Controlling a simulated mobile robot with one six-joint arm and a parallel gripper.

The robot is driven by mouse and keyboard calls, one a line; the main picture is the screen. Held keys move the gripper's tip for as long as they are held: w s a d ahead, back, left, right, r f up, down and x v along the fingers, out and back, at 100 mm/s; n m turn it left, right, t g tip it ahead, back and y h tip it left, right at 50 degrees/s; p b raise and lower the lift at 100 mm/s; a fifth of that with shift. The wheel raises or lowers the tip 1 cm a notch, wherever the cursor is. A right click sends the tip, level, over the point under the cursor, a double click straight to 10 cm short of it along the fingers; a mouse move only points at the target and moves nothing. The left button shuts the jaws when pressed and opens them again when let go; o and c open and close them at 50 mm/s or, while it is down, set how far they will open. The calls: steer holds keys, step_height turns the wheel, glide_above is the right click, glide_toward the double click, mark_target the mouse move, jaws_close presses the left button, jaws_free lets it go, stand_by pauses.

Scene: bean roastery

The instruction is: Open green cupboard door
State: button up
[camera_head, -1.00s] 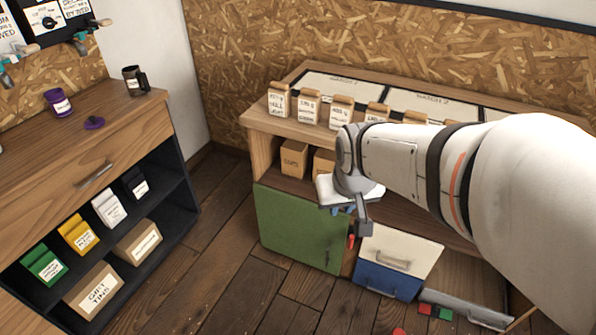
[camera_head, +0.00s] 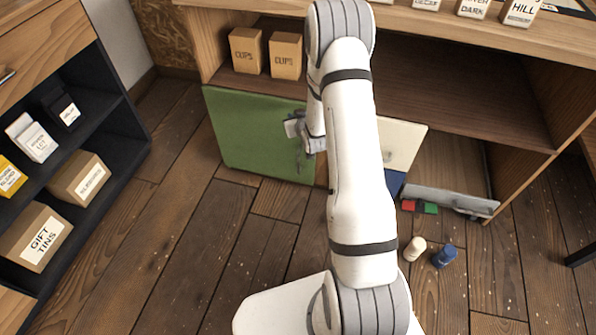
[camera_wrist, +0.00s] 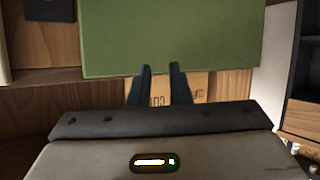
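The green cupboard door (camera_head: 250,128) is at the lower left of the wooden counter and looks shut, or nearly so. In the wrist view the green door (camera_wrist: 180,35) fills the top of the picture, seemingly upside down. My gripper (camera_head: 301,140) is near the door's right side in the head view, partly hidden by my arm. In the wrist view the two dark fingers of my gripper (camera_wrist: 162,70) are apart with nothing between them. Their tips overlap the door's edge; contact cannot be told.
Boxes (camera_head: 285,55) stand on the shelf above the door. A cream panel (camera_head: 402,145) and blue panel (camera_head: 394,182) are to its right. Small cream (camera_head: 415,248) and blue (camera_head: 445,256) items lie on the floor. A dark shelf (camera_head: 95,135) stands left.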

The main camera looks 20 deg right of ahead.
step_height(320, 180, down, 17)
steer(key=s+d+t+b, duration=0.1)
steer(key=t+b, duration=0.1)
steer(key=b, duration=0.4)
steer(key=t+b, duration=0.3)
steer(key=b, duration=0.4)
glide_above(298, 172)
step_height(298, 172, down, 10)
steer(key=shift+w+d+r+m, duration=0.15)
steer(key=shift+w+r+m, duration=0.15)
steer(key=shift+m, duration=0.1)
jaws_close()
